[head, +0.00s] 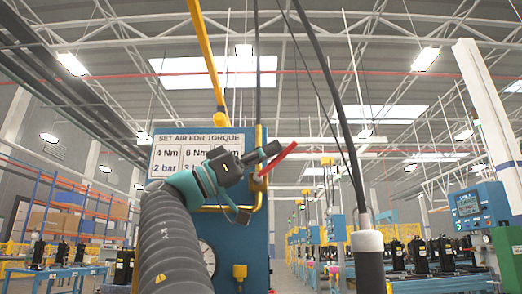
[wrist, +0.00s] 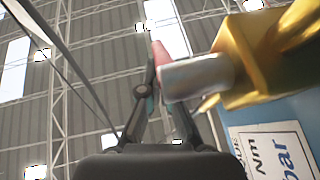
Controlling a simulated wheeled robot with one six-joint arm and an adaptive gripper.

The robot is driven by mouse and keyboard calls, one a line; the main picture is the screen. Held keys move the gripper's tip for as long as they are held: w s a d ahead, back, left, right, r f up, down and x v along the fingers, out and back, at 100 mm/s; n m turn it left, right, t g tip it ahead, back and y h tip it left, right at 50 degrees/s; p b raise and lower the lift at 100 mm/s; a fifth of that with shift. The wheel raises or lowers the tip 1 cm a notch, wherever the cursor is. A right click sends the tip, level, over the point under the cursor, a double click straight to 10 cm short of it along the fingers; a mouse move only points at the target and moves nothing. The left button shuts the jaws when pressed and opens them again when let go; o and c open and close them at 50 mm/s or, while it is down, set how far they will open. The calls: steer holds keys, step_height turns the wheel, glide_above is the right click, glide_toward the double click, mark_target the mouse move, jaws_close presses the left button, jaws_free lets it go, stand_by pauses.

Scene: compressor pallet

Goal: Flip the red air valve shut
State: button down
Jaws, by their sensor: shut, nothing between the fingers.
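The red air valve lever (head: 278,161) is on the yellow pipework of a blue panel in the head view, slanting up to the right from its pivot. In the wrist view a short reddish piece of the lever (wrist: 161,58) shows beside the fingertips, next to a grey cylinder (wrist: 197,76) and the brass-coloured valve body (wrist: 262,60). My gripper (head: 270,149) is shut and empty, pointing right, just above and left of the lever. It also shows in the wrist view (wrist: 154,66). I cannot tell whether the fingers touch the lever.
A torque sign (head: 180,150) is on the blue panel (head: 257,240) behind my arm. A round gauge (head: 207,257) is partly hidden by my arm. A thick black hose or cable (head: 345,110) hangs right of the lever. Blue workbenches (head: 440,282) stand farther right.

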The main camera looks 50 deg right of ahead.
steer(key=shift+s+d+f, duration=0.1)
steer(key=shift+s+d, duration=0.05)
steer(key=shift+s, duration=0.05)
steer(key=shift+s+d+f+t+y, duration=0.1)
steer(key=shift+f+t+y, duration=0.05)
steer(key=shift+t+y, duration=0.25)
stand_by(2.1)
steer(key=v, duration=1.2)
steer(key=shift+d, duration=0.1)
stand_by(0.3)
